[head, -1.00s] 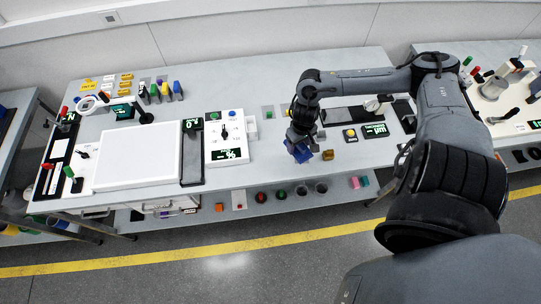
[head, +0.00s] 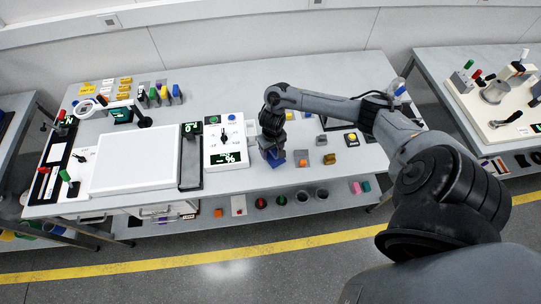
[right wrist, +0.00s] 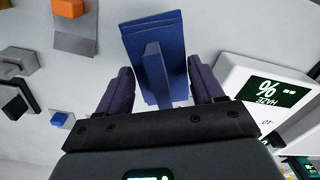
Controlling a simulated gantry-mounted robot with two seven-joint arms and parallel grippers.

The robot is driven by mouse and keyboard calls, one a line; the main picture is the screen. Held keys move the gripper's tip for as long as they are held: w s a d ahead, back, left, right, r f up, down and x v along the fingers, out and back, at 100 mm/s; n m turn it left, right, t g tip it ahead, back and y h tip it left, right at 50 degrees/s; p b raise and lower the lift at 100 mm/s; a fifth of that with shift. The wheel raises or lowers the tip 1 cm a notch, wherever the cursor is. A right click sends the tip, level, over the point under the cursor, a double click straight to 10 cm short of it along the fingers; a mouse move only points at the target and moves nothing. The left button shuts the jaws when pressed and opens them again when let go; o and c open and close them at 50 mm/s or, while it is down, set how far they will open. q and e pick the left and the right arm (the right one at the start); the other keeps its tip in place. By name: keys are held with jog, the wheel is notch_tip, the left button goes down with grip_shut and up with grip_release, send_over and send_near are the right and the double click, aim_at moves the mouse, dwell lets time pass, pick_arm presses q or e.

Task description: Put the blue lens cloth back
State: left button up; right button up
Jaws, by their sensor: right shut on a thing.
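The blue lens cloth (head: 275,158) is a folded dark-blue piece below my right gripper (head: 271,147) in the head view. In the right wrist view the cloth (right wrist: 152,42) shows as stacked blue layers with a raised upright ridge, between the two dark fingers of the gripper (right wrist: 160,82). The gripper is shut on it. The cloth is just right of the white haze meter (head: 226,150) and near the table's front part. I cannot tell whether its underside touches the table. My left gripper is not in view.
The haze meter also shows at the right of the right wrist view (right wrist: 262,88). A white light panel (head: 135,160) lies left. The table right of the cloth has small grey pads (head: 301,155).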

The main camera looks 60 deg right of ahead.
aim_at(271, 155)
jog(key=shift+w+f, duration=0.2)
jog(key=shift+w, duration=0.15)
jog(key=shift+f+b, duration=0.35)
jog(key=shift+f, duration=1.65)
jog(key=o, duration=1)
jog(key=shift+f, duration=0.1)
